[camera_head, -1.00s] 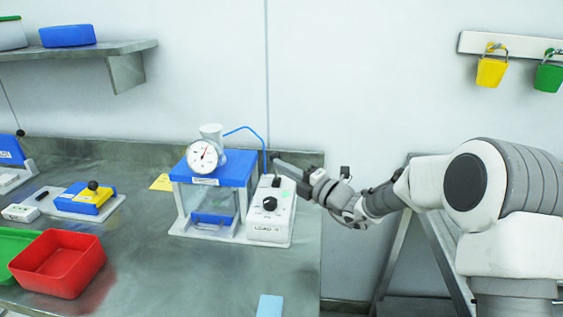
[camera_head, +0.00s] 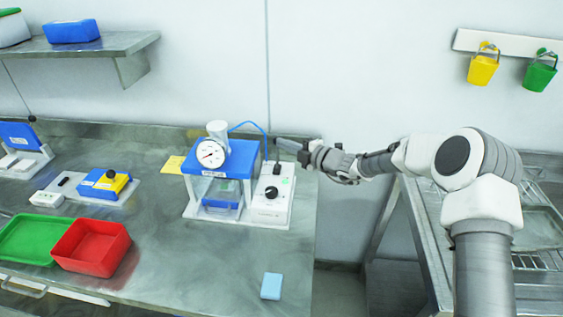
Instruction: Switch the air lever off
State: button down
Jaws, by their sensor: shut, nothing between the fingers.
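The air lever (camera_head: 277,168) looks like a small black piece on top of the white control box (camera_head: 267,214), at the back edge of the box. The box has a black knob and a small green light on its front. My gripper (camera_head: 279,142) is shut and empty. It reaches in from the right and appears just above and behind the lever, with a small gap in the picture. I cannot tell the lever's exact position or whether anything touches it.
A clear chamber with a blue lid (camera_head: 244,160), a dial gauge (camera_head: 211,154) and a blue hose stands left of the box. A red tray (camera_head: 91,249), a green tray (camera_head: 27,240) and a light blue block (camera_head: 271,286) are on the bench. The front middle is clear.

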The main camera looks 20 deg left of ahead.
jog(key=shift+w+a+p, duration=0.2)
jog(key=shift+w+p, duration=0.1)
jog(key=shift+w, duration=0.25)
jog(key=shift+w+a+p, duration=0.15)
jog(key=shift+w+p, duration=0.1)
jog(key=shift+w, duration=0.4)
jog(key=shift+r, duration=0.15)
